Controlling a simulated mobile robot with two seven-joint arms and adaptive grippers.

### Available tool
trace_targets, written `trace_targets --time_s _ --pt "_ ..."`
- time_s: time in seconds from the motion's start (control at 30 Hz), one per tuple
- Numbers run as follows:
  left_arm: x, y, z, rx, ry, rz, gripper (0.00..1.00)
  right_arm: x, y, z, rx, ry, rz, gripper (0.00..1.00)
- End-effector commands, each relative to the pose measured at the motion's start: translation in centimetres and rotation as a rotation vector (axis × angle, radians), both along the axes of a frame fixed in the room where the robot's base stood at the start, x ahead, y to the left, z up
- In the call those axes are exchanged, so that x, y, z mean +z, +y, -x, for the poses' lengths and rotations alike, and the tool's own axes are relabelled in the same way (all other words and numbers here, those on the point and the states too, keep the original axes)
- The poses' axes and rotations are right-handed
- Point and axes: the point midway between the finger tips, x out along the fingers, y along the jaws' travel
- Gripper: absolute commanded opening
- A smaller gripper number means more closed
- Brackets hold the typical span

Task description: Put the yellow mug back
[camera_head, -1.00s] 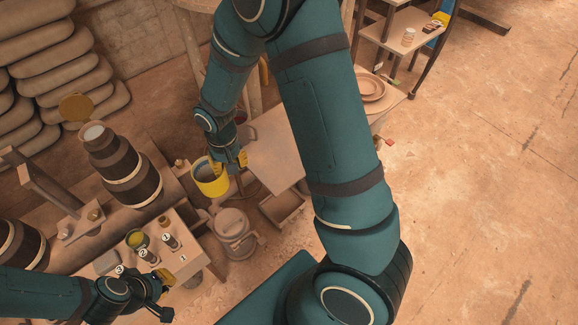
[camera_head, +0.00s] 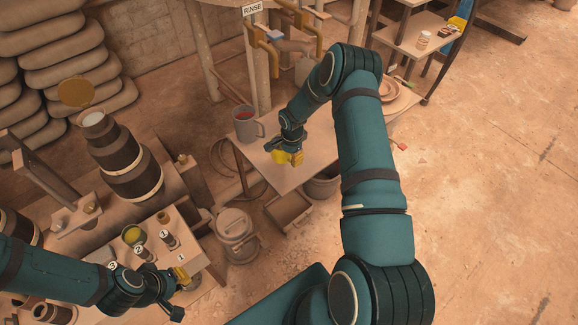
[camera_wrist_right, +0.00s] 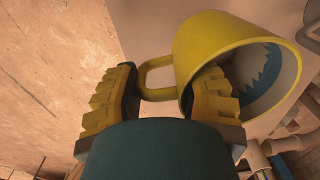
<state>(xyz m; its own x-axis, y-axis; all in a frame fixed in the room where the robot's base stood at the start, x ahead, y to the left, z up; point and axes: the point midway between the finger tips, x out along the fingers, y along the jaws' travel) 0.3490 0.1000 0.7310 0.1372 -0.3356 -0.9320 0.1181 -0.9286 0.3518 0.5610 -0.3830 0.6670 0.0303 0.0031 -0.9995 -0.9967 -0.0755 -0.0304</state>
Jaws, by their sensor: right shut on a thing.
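The yellow mug (camera_wrist_right: 222,42) is held by my right gripper (camera_wrist_right: 160,98) in the right wrist view. Its loop handle lies between the fingers, and one finger is at the mug's open mouth. The mug is tilted, and its inside has a jagged blue-grey band. In the head view, my right gripper (camera_head: 290,158) is over the wooden table (camera_head: 262,152), and the mug is hard to tell from the yellow fingers. I cannot tell whether the mug touches the table. My left gripper (camera_head: 176,292) appears open and empty beside the low bench at the lower left.
Plates (camera_head: 388,90) sit to the right, behind my arm. The bench (camera_head: 190,250) carries numbered jars. Yellow-handled pipes (camera_head: 268,40) hang behind, under a RINSE sign.

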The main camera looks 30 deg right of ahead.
Motion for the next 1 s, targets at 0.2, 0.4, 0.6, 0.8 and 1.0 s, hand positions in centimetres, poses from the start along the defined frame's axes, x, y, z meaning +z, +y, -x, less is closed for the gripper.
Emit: trace_targets --time_s 0.2,0.4,0.6,0.8,1.0 --pt "-0.4 0.0 -0.1 0.001 -0.002 0.000 0.00 -1.7 0.0 -0.1 0.000 -0.001 0.001 0.00" --pt "-1.0 0.0 -0.2 0.001 -0.005 -0.001 0.00 -4.4 0.1 0.0 0.002 0.001 -0.001 0.00" --pt "-1.0 0.0 -0.2 0.001 -0.006 -0.001 0.00 -5.1 0.0 0.0 0.002 -0.001 0.001 0.00" --pt "-1.3 0.0 -0.3 0.001 -0.006 -0.001 0.00 -5.2 0.0 0.0 0.003 -0.001 0.001 0.00" --pt "-1.4 0.0 -0.3 0.002 -0.007 -0.001 0.00 -5.3 0.0 0.0 0.003 0.000 0.000 0.69"
